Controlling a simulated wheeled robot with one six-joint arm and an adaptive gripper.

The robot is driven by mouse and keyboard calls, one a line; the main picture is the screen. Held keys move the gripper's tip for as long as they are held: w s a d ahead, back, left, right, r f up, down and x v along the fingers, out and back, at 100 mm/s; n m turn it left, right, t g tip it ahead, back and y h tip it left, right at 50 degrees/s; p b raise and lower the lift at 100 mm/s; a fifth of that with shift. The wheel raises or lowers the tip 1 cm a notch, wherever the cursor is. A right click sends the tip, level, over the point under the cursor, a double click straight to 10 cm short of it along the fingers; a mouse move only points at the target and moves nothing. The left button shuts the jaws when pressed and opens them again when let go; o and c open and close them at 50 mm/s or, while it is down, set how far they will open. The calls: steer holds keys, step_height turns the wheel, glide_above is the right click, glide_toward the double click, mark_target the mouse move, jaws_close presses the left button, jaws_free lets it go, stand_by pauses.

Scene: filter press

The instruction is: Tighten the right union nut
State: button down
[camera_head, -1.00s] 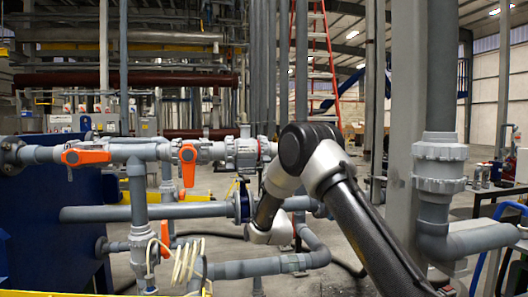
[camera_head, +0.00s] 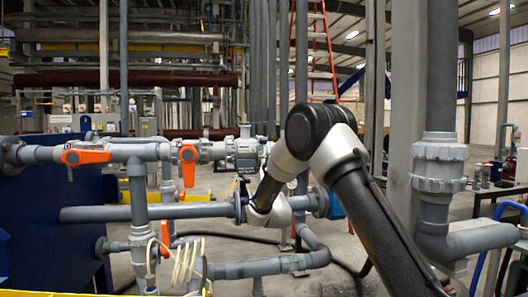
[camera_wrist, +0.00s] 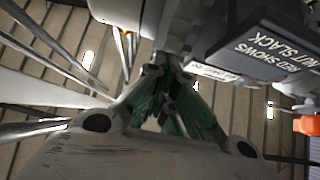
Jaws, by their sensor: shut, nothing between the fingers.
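The grey pipe union assembly (camera_head: 242,152) sits on the upper pipe, to the right of the orange valve handles, in the head view. Its right union nut (camera_head: 264,150) shows at the right end, close to my arm's elbow; any marking on it is too small to tell. My gripper (camera_wrist: 163,72) shows in the wrist view with its green-padded fingers drawn together and nothing between them. A dark box with a label reading "RED SHOWS NUT SLACK" (camera_wrist: 277,45) is above and right of the fingers. In the head view the fingers cannot be made out. Contact with the nut cannot be told.
Orange valve handles (camera_head: 86,157) stick out along the upper pipe. A lower grey pipe (camera_head: 150,213) and a bent pipe (camera_head: 262,267) run near my wrist. A thick vertical pipe with a union (camera_head: 439,168) stands at the right. A blue panel (camera_head: 50,225) is at the left.

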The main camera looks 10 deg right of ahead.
steer(key=shift+w+r, duration=0.2)
steer(key=shift+r, duration=0.55)
steer(key=shift+w+r, duration=0.3)
steer(key=shift+r, duration=0.45)
steer(key=shift+w+a+r, duration=0.2)
steer(key=shift+w+r, duration=0.2)
steer(key=shift+r, duration=1)
glide_toward(264, 139)
steer(key=w, duration=0.2)
steer(key=shift+w+a+f, duration=0.15)
steer(key=shift+w+f, duration=0.05)
steer(key=shift+f, duration=0.05)
